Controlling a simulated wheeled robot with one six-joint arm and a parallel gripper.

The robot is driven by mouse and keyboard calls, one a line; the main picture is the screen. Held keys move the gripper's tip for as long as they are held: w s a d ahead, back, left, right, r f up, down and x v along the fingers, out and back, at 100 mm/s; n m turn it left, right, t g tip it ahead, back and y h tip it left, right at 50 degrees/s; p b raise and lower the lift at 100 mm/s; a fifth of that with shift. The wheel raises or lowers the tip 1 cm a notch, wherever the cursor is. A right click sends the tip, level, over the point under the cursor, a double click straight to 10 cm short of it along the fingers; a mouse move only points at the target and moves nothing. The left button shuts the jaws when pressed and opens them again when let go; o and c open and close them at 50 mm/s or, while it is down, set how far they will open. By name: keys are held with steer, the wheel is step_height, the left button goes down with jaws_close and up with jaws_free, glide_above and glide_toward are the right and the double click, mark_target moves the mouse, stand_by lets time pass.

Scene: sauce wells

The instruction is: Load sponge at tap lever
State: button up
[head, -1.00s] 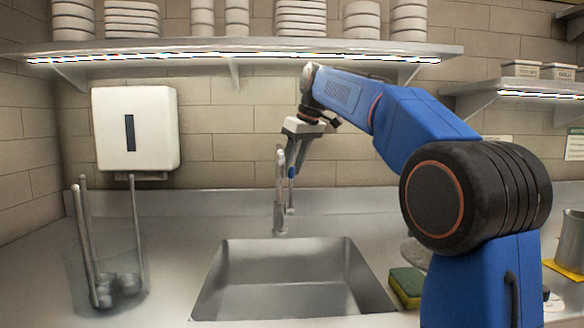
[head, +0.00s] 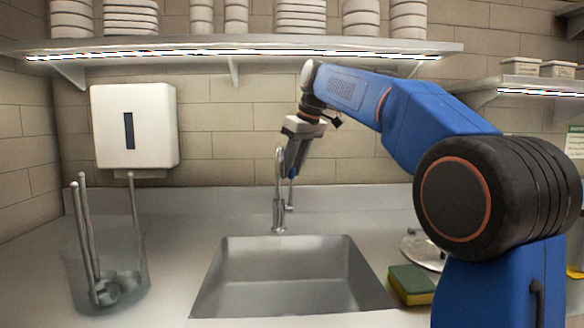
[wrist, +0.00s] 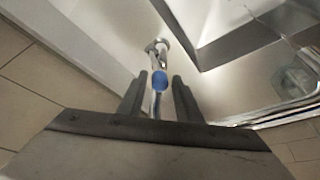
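The metal tap (head: 279,205) stands behind the sink. Its lever has a blue tip (head: 292,173), which also shows in the wrist view (wrist: 159,80). My gripper (head: 292,168) is at the tap, pointing down. In the wrist view my gripper (wrist: 158,88) is open, with a finger on either side of the lever's blue tip and gaps visible between. Contact with the lever cannot be told. The sponge (head: 411,286), green on top and yellow below, lies on the counter to the right of the sink, apart from my gripper.
The sink basin (head: 285,285) is empty. A clear container (head: 80,285) with metal utensils stands at left. A towel dispenser (head: 134,126) hangs on the wall. A shelf (head: 235,48) with stacked dishes is above my arm. A round metal item (head: 423,251) lies behind the sponge.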

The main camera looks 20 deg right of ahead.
stand_by(0.3)
steer(key=v, duration=1.7)
steer(key=shift+s+d+r, duration=0.1)
steer(key=shift+s+r, duration=0.05)
